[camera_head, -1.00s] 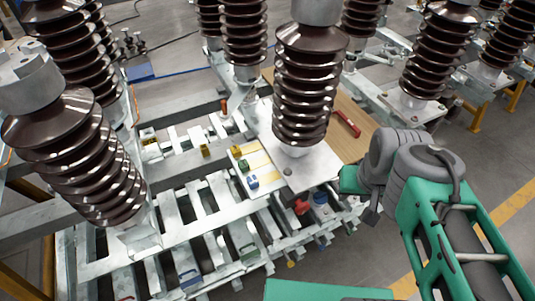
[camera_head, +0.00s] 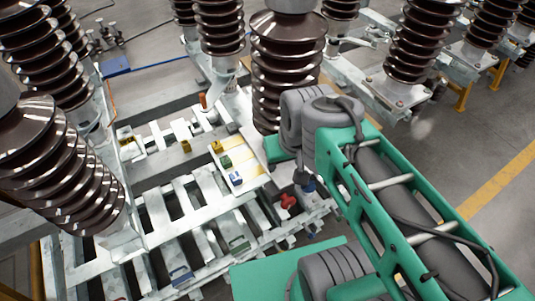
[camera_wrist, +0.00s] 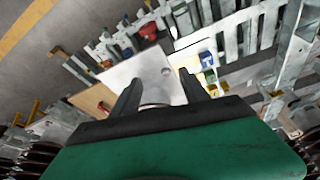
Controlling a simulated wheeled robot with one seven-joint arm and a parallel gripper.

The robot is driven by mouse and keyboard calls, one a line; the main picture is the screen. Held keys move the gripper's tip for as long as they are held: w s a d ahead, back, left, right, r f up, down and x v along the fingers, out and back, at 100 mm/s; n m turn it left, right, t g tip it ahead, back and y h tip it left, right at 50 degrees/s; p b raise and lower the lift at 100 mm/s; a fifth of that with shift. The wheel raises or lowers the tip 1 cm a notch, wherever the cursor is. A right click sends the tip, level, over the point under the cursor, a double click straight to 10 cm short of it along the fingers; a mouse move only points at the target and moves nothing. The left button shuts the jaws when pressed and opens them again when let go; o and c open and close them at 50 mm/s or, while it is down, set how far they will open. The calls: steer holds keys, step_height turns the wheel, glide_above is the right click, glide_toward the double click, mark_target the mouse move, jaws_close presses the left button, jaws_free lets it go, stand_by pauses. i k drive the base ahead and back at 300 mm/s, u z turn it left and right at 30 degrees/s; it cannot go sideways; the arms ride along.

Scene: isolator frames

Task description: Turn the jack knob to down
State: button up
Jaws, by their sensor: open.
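A red knob (camera_head: 288,201) sits low at the right end of the slatted metal frame, with a blue knob (camera_head: 309,185) beside it. They also show in the wrist view, the red knob (camera_wrist: 149,31) at top centre and the blue knob (camera_wrist: 122,27) left of it. I cannot tell which part is the jack knob or how it is turned. My gripper (camera_wrist: 157,84) is open, its two dark fingers apart with nothing gripped. The knobs appear beyond the fingertips, apart from them. In the head view my arm hides the gripper.
A pale plate (camera_head: 246,166) carries small yellow, green and blue blocks. A tall brown ribbed insulator (camera_head: 273,80) stands close behind my arm, and another (camera_head: 62,165) stands at left. A wooden board (camera_wrist: 92,101) shows in the wrist view. Open floor (camera_head: 470,160) lies at right.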

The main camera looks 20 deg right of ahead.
mark_target(288, 202)
steer(key=k, duration=0.5)
steer(key=u, duration=2.65)
steer(key=k, duration=1.25)
steer(key=u, duration=0.55)
